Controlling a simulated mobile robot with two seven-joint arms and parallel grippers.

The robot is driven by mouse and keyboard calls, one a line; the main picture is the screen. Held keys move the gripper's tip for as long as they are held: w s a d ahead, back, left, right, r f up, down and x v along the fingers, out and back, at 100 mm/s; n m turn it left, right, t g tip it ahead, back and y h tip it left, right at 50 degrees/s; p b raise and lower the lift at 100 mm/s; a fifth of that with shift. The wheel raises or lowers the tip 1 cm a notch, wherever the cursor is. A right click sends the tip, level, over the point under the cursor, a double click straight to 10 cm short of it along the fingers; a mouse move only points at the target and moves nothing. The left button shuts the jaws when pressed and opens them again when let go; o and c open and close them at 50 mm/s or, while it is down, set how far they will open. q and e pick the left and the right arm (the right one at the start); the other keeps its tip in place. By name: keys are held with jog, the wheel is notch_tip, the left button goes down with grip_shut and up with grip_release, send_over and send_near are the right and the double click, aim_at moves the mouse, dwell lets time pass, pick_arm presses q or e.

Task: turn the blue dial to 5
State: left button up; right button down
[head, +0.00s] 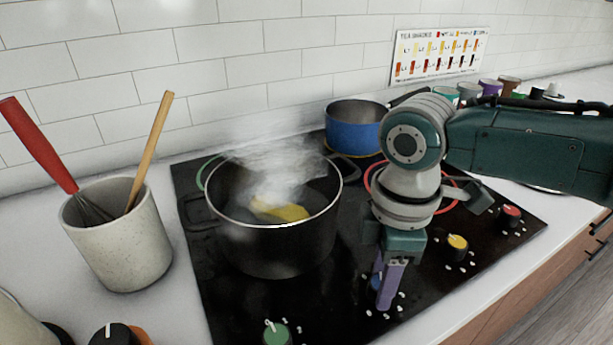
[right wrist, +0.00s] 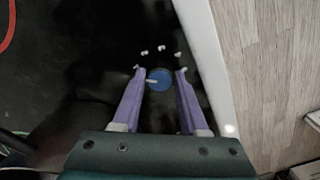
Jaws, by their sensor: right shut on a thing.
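The blue dial (right wrist: 159,80) sits on the front strip of the black cooktop, with a white pointer mark facing left in the right wrist view. White dots arc around it; I cannot read any numbers. In the head view, only a sliver of the dial (head: 376,281) shows behind my purple fingers. My right gripper (head: 383,296) points down over the dial. It is shut on the dial, with one finger (right wrist: 159,74) on each side. My left gripper is not in view.
A steaming black pot (head: 275,245) with something yellow inside stands left of my right gripper. A blue pan (head: 352,137) stands behind. Green (head: 276,333), yellow (head: 457,247) and red (head: 509,216) dials line the front. A utensil crock (head: 122,245) stands at left.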

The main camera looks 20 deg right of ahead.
jog(key=m+p, duration=0.1)
jog(key=m, duration=0.1)
jog(key=m+p, duration=0.1)
jog(key=shift+a+r+m, duration=0.1)
jog(key=shift+r+m, duration=0.1)
jog(key=shift+m, duration=0.2)
jog(key=m+p, duration=0.2)
jog(key=m, duration=0.1)
jog(key=shift+m, duration=0.3)
jog(key=m+p, duration=0.2)
jog(key=m, duration=0.2)
jog(key=shift+m, duration=0.3)
jog(key=m+p, duration=0.1)
jog(key=m, duration=0.3)
jog(key=shift+f+m, duration=0.1)
jog(key=shift+m, duration=0.2)
jog(key=m, duration=0.4)
jog(key=shift+p, duration=0.35)
jog(key=m, duration=1)
jog(key=shift+m, duration=1.6)
